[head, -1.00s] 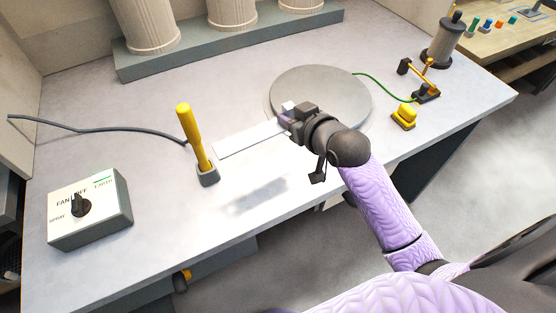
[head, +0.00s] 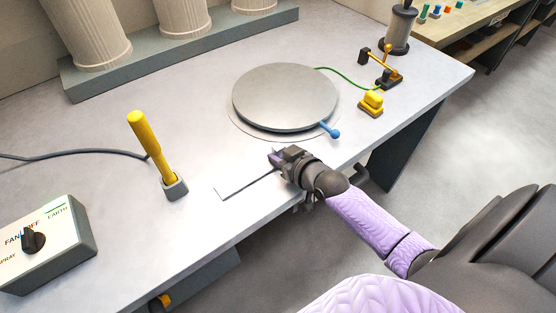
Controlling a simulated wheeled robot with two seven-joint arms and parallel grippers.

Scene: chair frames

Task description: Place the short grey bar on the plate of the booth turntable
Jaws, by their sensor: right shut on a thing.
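The short grey bar (head: 243,182) is a thin, flat, pale strip pointing left from my right gripper (head: 278,158). My right gripper is shut on the bar's right end. The bar is in front of the booth turntable, near the bench's front edge, and is not over the plate. It looks low, close to the bench top; I cannot tell whether it touches. The turntable's round grey plate (head: 285,94) is bare, with a blue-knobbed lever (head: 331,130) at its front right. My left gripper is not in view.
A yellow-handled tool (head: 146,137) stands in a grey holder left of the bar. A switch box (head: 45,245) sits at the front left. A yellow clamp (head: 371,103) and a green wire (head: 345,75) lie right of the turntable. Fluted columns (head: 85,35) stand behind.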

